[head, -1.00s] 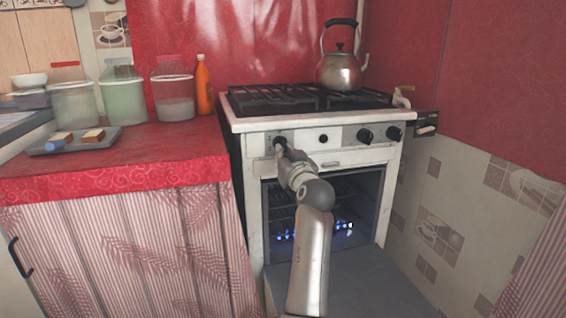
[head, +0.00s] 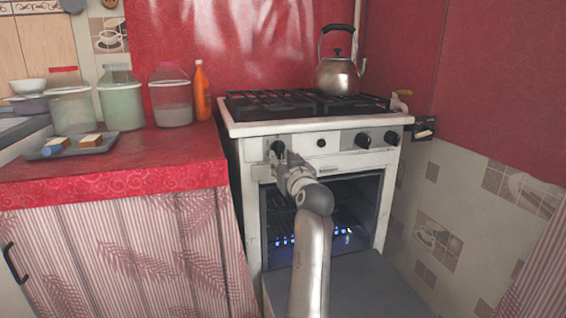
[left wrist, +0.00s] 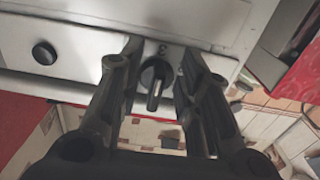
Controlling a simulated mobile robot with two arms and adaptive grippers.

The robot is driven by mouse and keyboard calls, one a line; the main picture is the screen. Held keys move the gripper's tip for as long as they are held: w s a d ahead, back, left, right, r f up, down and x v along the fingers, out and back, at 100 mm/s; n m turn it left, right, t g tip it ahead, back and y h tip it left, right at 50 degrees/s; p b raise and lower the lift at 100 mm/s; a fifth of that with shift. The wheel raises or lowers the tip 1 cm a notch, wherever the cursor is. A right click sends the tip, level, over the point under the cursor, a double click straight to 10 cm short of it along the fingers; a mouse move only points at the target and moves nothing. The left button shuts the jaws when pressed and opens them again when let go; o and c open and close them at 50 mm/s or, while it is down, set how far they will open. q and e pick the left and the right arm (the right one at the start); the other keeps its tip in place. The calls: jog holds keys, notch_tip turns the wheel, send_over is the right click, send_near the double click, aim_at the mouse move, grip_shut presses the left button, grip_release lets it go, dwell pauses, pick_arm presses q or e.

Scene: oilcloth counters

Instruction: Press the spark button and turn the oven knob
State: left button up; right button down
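The white stove (head: 250,215) has a front panel with black knobs. The oven knob (head: 278,149), at the panel's left end, is partly hidden by my left gripper (head: 281,160). In the left wrist view, this knob (left wrist: 154,93) lies between my two left fingers (left wrist: 160,55), with gaps on both sides. The gripper is open around it. The small round black spark button (head: 321,143) is to the knob's right; it also shows in the left wrist view (left wrist: 44,53). Nothing touches it. Blue flames (head: 342,238) show inside the oven. My right gripper is not in view.
Two more knobs (head: 362,140) are farther right on the panel. A kettle (head: 337,76) stands on the hob. The red counter (head: 170,160) at left holds jars, an orange bottle (head: 201,90) and a tray (head: 45,155). A tiled wall (head: 450,205) bounds the right side.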

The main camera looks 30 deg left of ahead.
pick_arm(q)
notch_tip(320, 180, up, 10)
jog(key=shift+r, duration=0.1)
dwell(0.5)
dwell(1.1)
